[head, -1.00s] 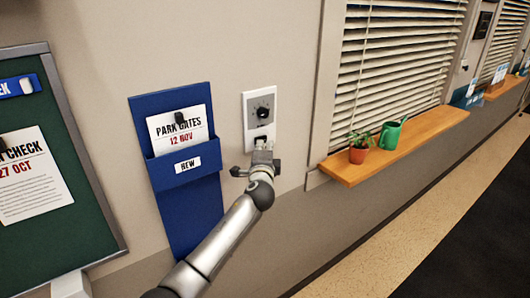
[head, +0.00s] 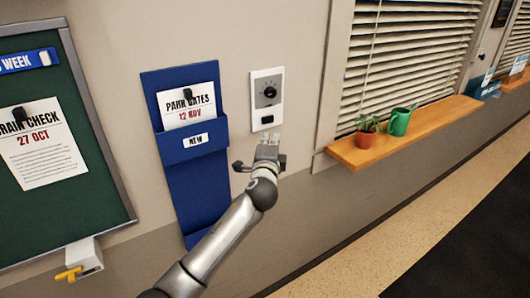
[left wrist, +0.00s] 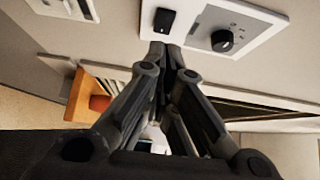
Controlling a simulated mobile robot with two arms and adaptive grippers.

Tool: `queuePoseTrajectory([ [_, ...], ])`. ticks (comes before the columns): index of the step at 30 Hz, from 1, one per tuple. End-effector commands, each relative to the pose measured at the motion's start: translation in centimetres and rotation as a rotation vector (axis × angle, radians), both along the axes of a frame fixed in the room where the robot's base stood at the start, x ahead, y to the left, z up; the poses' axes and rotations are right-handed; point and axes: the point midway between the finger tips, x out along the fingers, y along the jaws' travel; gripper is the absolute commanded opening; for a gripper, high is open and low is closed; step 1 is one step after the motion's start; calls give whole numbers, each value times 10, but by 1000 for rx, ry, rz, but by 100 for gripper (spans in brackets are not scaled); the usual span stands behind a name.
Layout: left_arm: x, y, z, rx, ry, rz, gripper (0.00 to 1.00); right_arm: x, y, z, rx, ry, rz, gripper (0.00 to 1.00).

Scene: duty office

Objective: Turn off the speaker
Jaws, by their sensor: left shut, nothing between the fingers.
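The speaker control is a white wall panel (head: 256,112) with a grey upper plate, a black dial knob (head: 270,92) and a small black rocker switch (head: 267,120) below it. The left wrist view also shows the switch (left wrist: 164,20) and the knob (left wrist: 223,40). Which way the rocker is tipped is too small to tell. My left gripper (head: 270,140) is just below the panel, apart from the switch in the head view. In the left wrist view its fingertips (left wrist: 168,50) are together and empty, close to the switch. My right gripper is not in view.
A blue wall pocket (head: 197,200) with a notice hangs left of the panel, beside a green board (head: 85,210). A wooden sill (head: 400,133) with a potted plant (head: 366,132) and green watering can (head: 400,122) juts out to the right.

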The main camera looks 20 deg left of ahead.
Motion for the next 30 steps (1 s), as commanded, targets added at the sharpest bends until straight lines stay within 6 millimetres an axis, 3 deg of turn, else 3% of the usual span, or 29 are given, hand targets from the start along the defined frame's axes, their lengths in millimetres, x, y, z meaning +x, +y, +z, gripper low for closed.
queuePoseTrajectory([
  [4, -21, 0, -2, -1, 0, 0, 0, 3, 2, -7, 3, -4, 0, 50],
  [12, -44, -1, -1, -1, 1, 0, 0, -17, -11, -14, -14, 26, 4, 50],
  [30, -49, -1, 0, 0, 1, 0, 0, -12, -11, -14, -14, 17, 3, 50],
])
